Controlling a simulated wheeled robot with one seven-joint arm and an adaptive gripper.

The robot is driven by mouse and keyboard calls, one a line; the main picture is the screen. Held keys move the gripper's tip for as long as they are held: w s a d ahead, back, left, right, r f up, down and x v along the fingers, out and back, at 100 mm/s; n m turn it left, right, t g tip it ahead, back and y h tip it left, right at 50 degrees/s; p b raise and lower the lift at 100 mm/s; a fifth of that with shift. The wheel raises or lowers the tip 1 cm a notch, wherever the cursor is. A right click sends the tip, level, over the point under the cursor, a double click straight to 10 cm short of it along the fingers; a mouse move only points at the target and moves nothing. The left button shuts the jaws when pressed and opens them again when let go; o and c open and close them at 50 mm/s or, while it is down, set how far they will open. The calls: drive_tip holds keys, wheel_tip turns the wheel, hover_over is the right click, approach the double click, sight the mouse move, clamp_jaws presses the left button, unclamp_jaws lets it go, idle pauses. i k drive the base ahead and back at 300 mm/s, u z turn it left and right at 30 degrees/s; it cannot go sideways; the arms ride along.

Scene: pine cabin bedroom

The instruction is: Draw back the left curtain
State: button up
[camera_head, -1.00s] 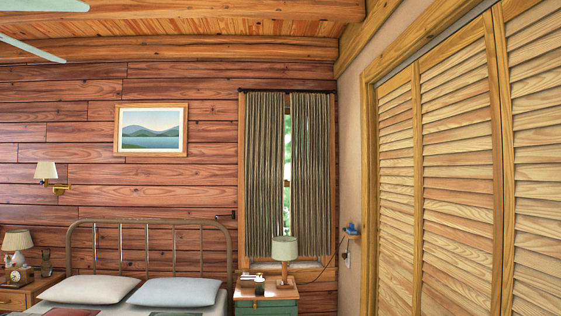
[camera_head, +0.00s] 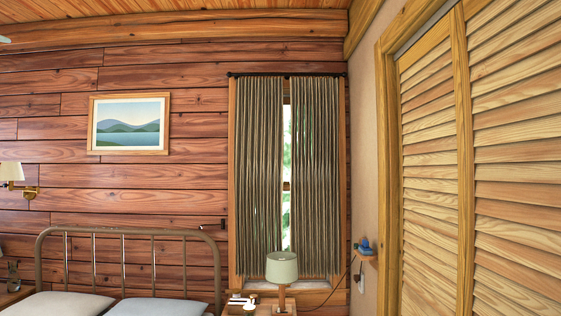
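The left curtain (camera_head: 260,175) is a grey-and-tan striped panel hanging from a dark rod (camera_head: 287,75) over the window on the far log wall. The right curtain (camera_head: 315,175) hangs beside it. A narrow gap between the two shows the window glass (camera_head: 287,190) and green foliage outside. Both curtains hang down to about the sill. My gripper is not in view.
A table lamp (camera_head: 282,267) stands on a nightstand (camera_head: 262,308) in front of the window. The metal bed frame (camera_head: 130,232) with two pillows is to the left of it. Louvred closet doors (camera_head: 515,170) line the right side. A small shelf with a blue object (camera_head: 365,246) sticks out from the right wall.

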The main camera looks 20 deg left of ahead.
sight(279, 139)
drive_tip(key=u, duration=0.85)
drive_tip(key=i, duration=2.9)
drive_tip(key=z, duration=0.7)
